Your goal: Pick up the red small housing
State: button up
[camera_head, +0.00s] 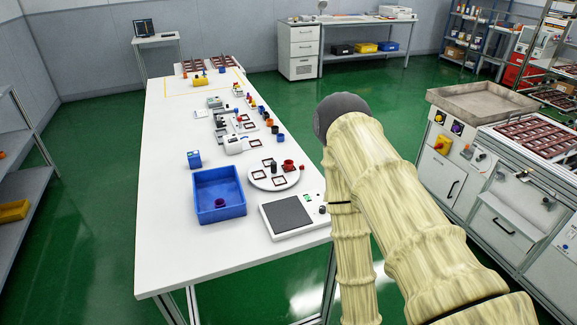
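A white round plate (253,181) on the long table carries several dark red square frames, a small red round part (288,165) and a dark upright part (273,166). A small dark red or purple round part (219,203) lies in the blue bin (240,209). Which of these is the red small housing I cannot tell at this size. My arm, in a cream sleeve, rises at the right, bends at a dark grey joint and runs down again beside the table. My gripper is outside the picture.
A scale-like device (275,233) stands at the table's right edge, beside my arm. A blue box (194,159) and several small fixtures and parts stand farther back. The table's left side and front are clear. A machine with a grey tray (465,91) stands to the right.

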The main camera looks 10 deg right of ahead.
aim_at(288, 163)
jog(key=z, duration=2.25)
jog(key=i, duration=2.3)
jog(key=u, duration=3.6)
